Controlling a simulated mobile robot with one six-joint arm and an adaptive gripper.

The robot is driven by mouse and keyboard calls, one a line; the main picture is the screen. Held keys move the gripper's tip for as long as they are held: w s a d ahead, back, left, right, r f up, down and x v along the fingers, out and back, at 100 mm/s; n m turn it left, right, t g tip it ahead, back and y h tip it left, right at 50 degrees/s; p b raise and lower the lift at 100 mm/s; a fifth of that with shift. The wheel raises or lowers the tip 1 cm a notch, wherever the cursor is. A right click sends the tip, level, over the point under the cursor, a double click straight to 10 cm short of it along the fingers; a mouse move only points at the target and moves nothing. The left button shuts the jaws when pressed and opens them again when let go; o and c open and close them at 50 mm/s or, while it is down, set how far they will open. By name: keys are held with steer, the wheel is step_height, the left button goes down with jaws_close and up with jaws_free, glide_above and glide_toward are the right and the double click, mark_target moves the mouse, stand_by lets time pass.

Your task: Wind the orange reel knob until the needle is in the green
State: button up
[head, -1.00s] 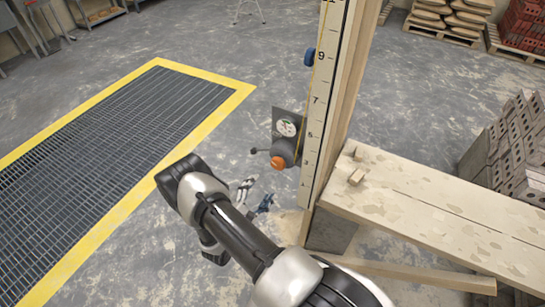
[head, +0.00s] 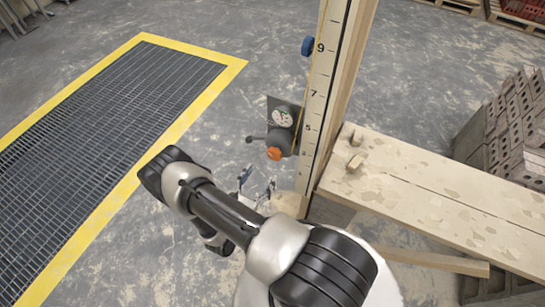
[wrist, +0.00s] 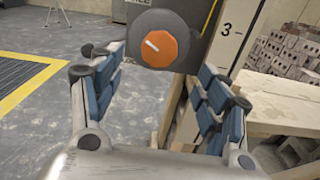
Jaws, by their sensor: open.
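The orange reel knob (head: 274,153) sits on a dark reel housing (head: 284,141) on the left side of the upright numbered post (head: 317,110). A round dial gauge (head: 283,118) with a green part on its face is above the knob; its needle is too small to read. In the wrist view the knob (wrist: 166,47) faces me, with a white mark slanting toward its upper left. My gripper (head: 257,188) is open and empty, below and in front of the knob. In the wrist view its blue-padded fingers (wrist: 160,88) stand wide on either side, not touching the knob.
A small lever (head: 250,140) sticks out left of the housing. A blue knob (head: 308,46) is higher on the post. A plank bench (head: 430,200) lies to the right, with blocks (head: 510,135) behind it. The floor left of the post is open, with a yellow-edged grate (head: 90,140).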

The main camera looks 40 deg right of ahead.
mark_target(274, 156)
steer(key=b+x, duration=0.1)
steer(key=x, duration=0.9)
steer(key=shift+a+r, duration=0.1)
steer(key=c, duration=1.1)
steer(key=shift+o, duration=0.2)
steer(key=m, duration=0.4)
steer(key=shift+s+m+b, duration=0.1)
steer(key=shift+m+b, duration=0.3)
steer(key=o, duration=1.1)
steer(key=shift+c, duration=0.2)
steer(key=v, duration=1.2)
